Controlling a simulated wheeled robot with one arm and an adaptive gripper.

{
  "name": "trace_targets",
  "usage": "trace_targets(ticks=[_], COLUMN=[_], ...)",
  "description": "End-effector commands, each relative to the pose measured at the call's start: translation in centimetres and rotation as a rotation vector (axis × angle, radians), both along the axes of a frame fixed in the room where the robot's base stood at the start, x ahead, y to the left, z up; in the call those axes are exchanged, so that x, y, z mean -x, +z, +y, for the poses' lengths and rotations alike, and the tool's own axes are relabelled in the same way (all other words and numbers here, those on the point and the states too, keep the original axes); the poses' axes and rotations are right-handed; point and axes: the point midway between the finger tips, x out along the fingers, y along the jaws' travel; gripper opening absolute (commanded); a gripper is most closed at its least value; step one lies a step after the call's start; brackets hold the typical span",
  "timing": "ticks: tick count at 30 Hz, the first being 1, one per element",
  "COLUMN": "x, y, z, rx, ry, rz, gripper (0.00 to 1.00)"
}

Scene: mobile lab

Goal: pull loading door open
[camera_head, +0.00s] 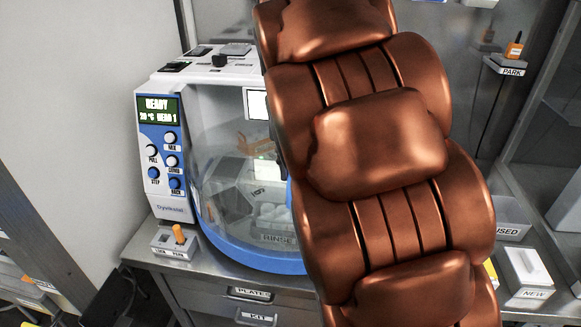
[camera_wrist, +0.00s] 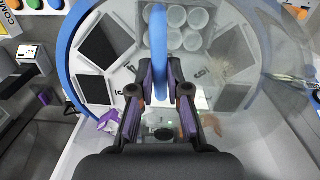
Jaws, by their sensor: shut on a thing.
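The loading door (camera_head: 222,185) is a clear curved cover with a blue rim on the front of a white and blue instrument (camera_head: 160,150). Its clear curve also shows in the wrist view (camera_wrist: 262,62). A blue upright handle (camera_wrist: 159,40) stands at the top middle of the wrist view. My gripper (camera_wrist: 161,75) is shut on this handle, one dark finger on each side of it. In the head view my arm hides the gripper and most of the handle. I cannot tell how far the door stands open.
Inside the instrument are dark square plates (camera_wrist: 104,42) and several round white cups (camera_wrist: 178,42). A small holder with an orange peg (camera_head: 179,235) stands at the lower left. A white box marked NEW (camera_head: 527,268) lies at the right. Drawers (camera_head: 250,293) are below.

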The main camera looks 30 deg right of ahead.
Motion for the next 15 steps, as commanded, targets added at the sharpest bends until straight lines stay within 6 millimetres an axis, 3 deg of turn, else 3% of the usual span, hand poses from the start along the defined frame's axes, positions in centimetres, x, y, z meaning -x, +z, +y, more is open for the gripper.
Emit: trace_targets(ticks=[12, 13, 15], x=[-0.19, -0.19, -0.17], y=[0.18, 0.18, 0.16], z=[-0.11, -0.11, -0.10], rx=[0.005, 0.005, 0.004], ry=[-0.009, -0.009, -0.009], rz=[-0.007, -0.007, -0.006], gripper=[0.00, 0.18, 0.25])
